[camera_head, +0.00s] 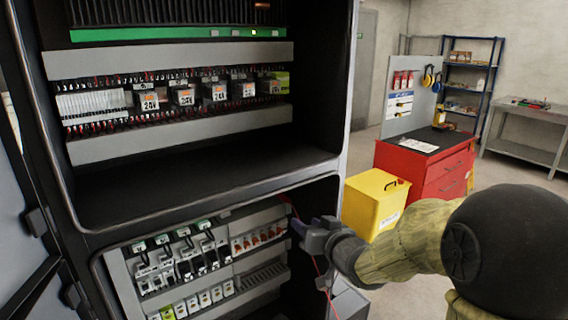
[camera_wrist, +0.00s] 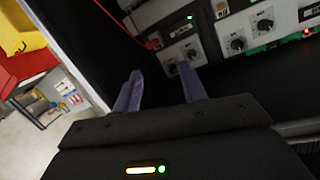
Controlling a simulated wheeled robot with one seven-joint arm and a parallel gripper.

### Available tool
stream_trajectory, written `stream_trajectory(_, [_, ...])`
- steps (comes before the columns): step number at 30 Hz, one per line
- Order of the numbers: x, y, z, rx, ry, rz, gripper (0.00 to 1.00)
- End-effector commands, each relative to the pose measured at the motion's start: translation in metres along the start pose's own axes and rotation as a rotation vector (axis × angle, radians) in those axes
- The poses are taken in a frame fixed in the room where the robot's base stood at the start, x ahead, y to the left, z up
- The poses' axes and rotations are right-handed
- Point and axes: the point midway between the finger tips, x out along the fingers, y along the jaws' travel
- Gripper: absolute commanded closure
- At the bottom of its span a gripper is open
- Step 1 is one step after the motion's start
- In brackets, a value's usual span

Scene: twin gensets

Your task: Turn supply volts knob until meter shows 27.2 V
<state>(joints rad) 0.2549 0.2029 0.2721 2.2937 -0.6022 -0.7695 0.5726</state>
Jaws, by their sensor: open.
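In the wrist view several round black knobs sit on grey panels: one knob (camera_wrist: 238,44) at centre right, another knob (camera_wrist: 265,24) further right, and a smaller knob (camera_wrist: 191,53) beyond the right finger. I cannot tell which one is the supply volts knob. A small dark window (camera_wrist: 311,12) at the right edge may be a meter; no reading is legible. My gripper (camera_wrist: 160,72) is open and empty, with its fingers apart and short of the panels. In the head view my gripper (camera_head: 311,231) is at the lower cabinet's right side; the knobs do not show there.
The cabinet's lower bay holds rows of breakers (camera_head: 183,262); 24V units (camera_head: 185,97) line the upper bay. A yellow box (camera_head: 372,204) and a red tool cabinet (camera_head: 428,168) stand right of the cabinet. Open floor lies further right.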

Motion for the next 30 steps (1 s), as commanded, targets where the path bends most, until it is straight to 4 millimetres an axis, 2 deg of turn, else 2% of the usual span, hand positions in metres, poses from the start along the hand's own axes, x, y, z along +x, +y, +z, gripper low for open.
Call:
stream_trajectory(5, [-0.032, 0.033, 0.048, -0.035, -0.236, 0.229, 0.58])
stream_trajectory(9, [-0.072, 0.050, 0.089, -0.036, -0.450, 0.366, 0.58])
stream_trajectory(13, [-0.117, 0.053, 0.127, -0.013, -0.663, 0.448, 0.58])
stream_trajectory(18, [-0.176, 0.040, 0.169, 0.049, -0.928, 0.484, 0.58])
stream_trajectory(21, [-0.198, 0.031, 0.181, 0.077, -1.022, 0.478, 0.58])
stream_trajectory(23, [-0.204, 0.028, 0.186, 0.088, -1.051, 0.474, 0.58])
stream_trajectory(30, [-0.206, 0.027, 0.187, 0.091, -1.063, 0.473, 0.58])
